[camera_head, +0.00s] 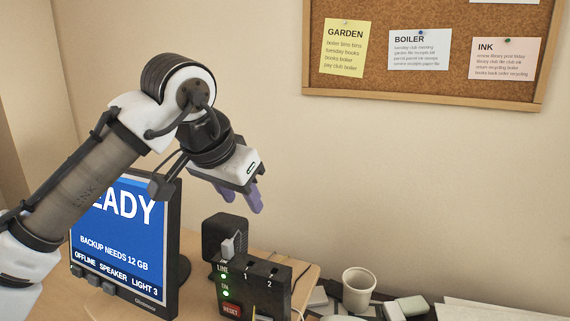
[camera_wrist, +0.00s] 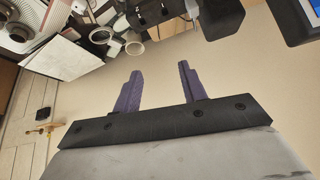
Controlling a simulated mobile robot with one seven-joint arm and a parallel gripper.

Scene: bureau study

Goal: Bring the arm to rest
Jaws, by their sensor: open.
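My gripper (camera_head: 241,194) is raised in the air above the desk, in front of the wall, with its purple fingers pointing down and to the right in the head view. In the wrist view my gripper (camera_wrist: 160,88) shows two purple fingers apart with nothing between them. My arm is bent and crosses the left of the head view, in front of the monitor (camera_head: 150,240). The gripper is above the black switch box (camera_head: 262,280) and apart from it.
The switch box carries a red reset button and green lights; a dark block (camera_head: 222,232) stands behind it. A white cup (camera_head: 358,288) and papers (camera_head: 490,309) are to the right. A corkboard (camera_head: 430,88) with notes hangs on the wall. The air right of the gripper is clear.

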